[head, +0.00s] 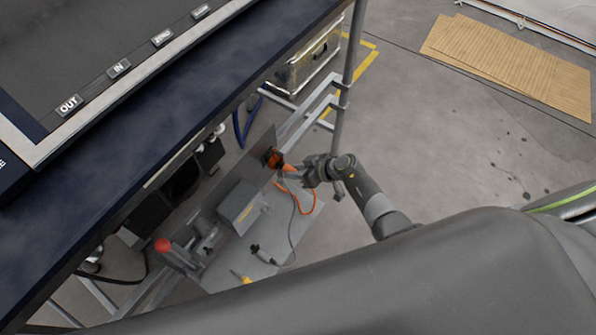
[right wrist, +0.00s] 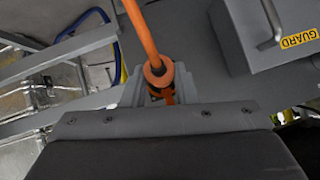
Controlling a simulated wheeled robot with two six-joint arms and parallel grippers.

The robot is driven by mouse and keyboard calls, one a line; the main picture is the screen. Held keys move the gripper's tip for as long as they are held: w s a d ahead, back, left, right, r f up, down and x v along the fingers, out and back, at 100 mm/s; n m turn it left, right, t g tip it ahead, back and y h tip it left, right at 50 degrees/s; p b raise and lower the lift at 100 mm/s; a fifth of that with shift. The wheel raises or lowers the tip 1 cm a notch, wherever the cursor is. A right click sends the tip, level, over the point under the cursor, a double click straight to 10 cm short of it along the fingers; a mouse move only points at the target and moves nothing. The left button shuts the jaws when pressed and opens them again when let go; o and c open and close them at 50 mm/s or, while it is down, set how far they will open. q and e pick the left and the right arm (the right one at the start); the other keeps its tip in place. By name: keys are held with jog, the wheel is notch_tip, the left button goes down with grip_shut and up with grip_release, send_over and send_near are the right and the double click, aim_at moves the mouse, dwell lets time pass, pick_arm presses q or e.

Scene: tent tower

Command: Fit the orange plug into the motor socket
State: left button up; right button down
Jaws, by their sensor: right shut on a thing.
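The orange plug (head: 274,158) is at the upright grey plate below the counter in the head view. A dark part shows around its far end, where the motor socket seems to be. I cannot tell how deep the plug sits in it. My right gripper (head: 288,168) is shut on the plug, coming from the right. In the right wrist view the plug (right wrist: 157,74) is between the fingers (right wrist: 153,92), with its orange cable (right wrist: 140,30) running up. The socket face is hidden there. My left gripper is not in view.
A grey guard box (head: 242,206) with a handle stands left of the plug. A grey cable with a dark connector (head: 262,254) lies on the lower panel. A red knob (head: 162,245) is further left. A metal post (head: 347,75) rises behind my right gripper. The counter (head: 150,125) overhangs.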

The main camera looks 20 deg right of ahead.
jog(key=shift+w+a, duration=0.5)
jog(key=shift+w, duration=0.15)
jog(key=c, duration=1.1)
grip_release()
jog(key=shift+o, duration=0.2)
pick_arm(q)
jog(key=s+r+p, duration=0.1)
jog(key=p, duration=0.1)
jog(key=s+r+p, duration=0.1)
jog(key=p, duration=0.1)
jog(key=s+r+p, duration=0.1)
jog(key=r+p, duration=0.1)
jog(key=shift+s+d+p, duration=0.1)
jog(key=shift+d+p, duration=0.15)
jog(key=shift+p, duration=0.15)
pick_arm(e)
jog(key=v, duration=1.7)
jog(key=shift+r, duration=0.2)
jog(key=shift+s+f, duration=0.1)
